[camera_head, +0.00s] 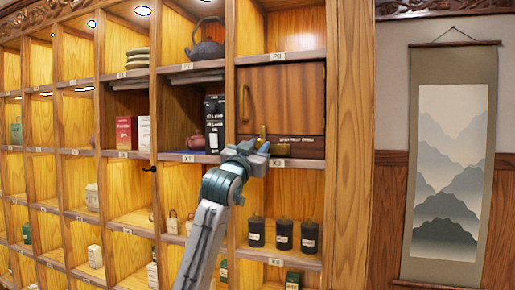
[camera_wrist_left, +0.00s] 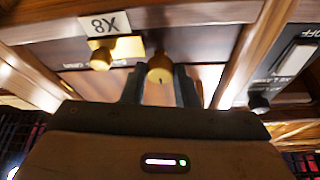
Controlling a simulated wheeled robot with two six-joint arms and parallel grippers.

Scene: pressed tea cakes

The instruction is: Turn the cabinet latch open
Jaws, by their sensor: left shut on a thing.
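The cabinet (camera_head: 285,100) is a closed wooden door in the top right part of the shelf wall. A brass latch (camera_head: 262,131) stands at its lower left, and in the left wrist view a brass knob (camera_wrist_left: 160,68) lies between my fingers. My left gripper (camera_head: 257,150) reaches up from below, in front of the shelf edge; it also shows in the left wrist view (camera_wrist_left: 159,88), shut on the brass knob. A second brass knob (camera_head: 283,148) sits to the right, beside the label, and shows in the left wrist view (camera_wrist_left: 100,59). My right gripper is not in view.
A label (camera_head: 277,162) is on the shelf edge by the gripper. A dark box (camera_head: 215,122) and a small brown teapot (camera_head: 195,141) stand in the compartment to the left. Black canisters (camera_head: 283,235) stand below. A hanging scroll (camera_head: 448,160) is on the right wall.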

